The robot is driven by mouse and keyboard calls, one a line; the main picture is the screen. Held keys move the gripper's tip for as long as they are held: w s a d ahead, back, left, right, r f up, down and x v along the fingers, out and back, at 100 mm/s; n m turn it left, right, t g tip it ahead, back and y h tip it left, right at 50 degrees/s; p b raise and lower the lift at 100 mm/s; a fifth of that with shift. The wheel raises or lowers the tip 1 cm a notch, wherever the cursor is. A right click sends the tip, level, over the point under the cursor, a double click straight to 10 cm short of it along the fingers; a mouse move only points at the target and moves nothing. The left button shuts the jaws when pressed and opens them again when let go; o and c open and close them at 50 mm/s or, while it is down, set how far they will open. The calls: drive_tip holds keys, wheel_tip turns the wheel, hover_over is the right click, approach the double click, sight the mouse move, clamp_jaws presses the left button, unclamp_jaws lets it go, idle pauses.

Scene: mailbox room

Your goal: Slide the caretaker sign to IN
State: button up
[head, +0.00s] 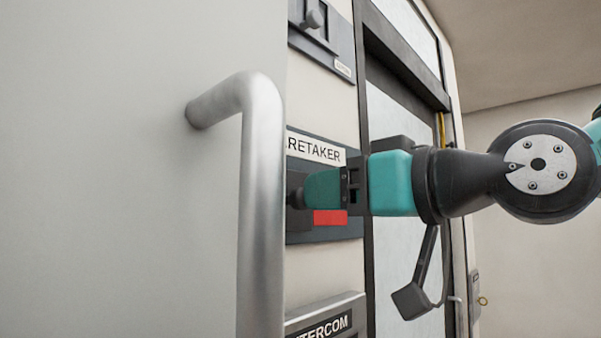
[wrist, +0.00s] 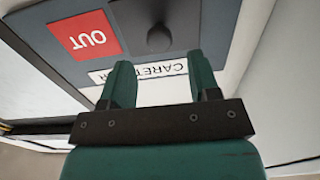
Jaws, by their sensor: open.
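The caretaker sign (head: 355,228) is a dark grey wall panel, partly hidden by the white door edge and my gripper. Its white label (head: 316,148) shows "RETAKER" in the head view. A red field (head: 330,217) shows below my fingers; in the wrist view, upside down, it reads "OUT" (wrist: 91,36). A dark round knob (wrist: 160,38) sits beside the red field, and no IN field is visible. My gripper (wrist: 158,75) is open, its green fingers apart and pointing at the panel. The knob appears between and just beyond the fingertips; contact cannot be told.
A large white door or panel with a metal bar handle (head: 262,190) stands close on the left. An intercom panel (head: 325,320) is below the sign, and another dark panel (head: 322,35) is above. A dark-framed glass door (head: 395,255) is to the right.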

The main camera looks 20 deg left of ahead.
sight(301, 196)
drive_tip(key=shift+p+x, duration=1.2)
drive_tip(key=shift+x, duration=1.85)
